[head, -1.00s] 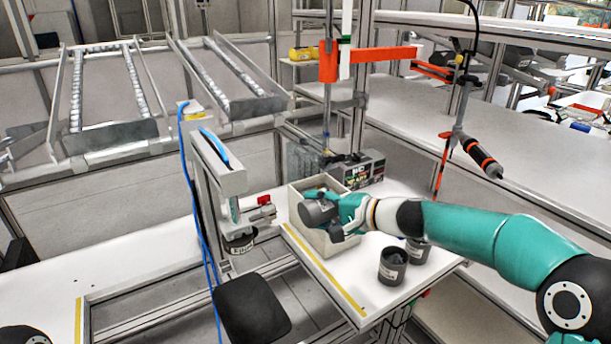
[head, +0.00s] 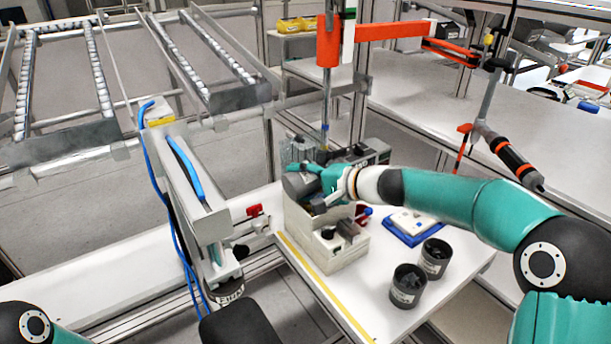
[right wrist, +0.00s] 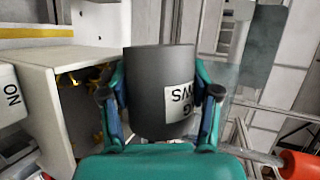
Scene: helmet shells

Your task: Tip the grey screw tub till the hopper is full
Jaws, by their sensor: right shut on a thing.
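My right gripper (head: 318,182) is shut on a dark grey tub (head: 298,186) with a white label. The tub is tilted on its side at the rear of a pale box-shaped hopper (head: 325,252). In the right wrist view the tub (right wrist: 150,90) sits between both fingers, its label upside down. The hopper (right wrist: 30,85) stands just left of it there, with yellow bits visible inside. The tub's mouth is hidden, so I cannot tell whether screws are falling.
Two more dark tubs (head: 408,286) (head: 435,258) stand at the table's right front. A blue-edged tray (head: 412,226) lies behind them. A press-like stand (head: 190,200) with a blue hose is on the left. An orange arm (head: 385,30) hangs behind.

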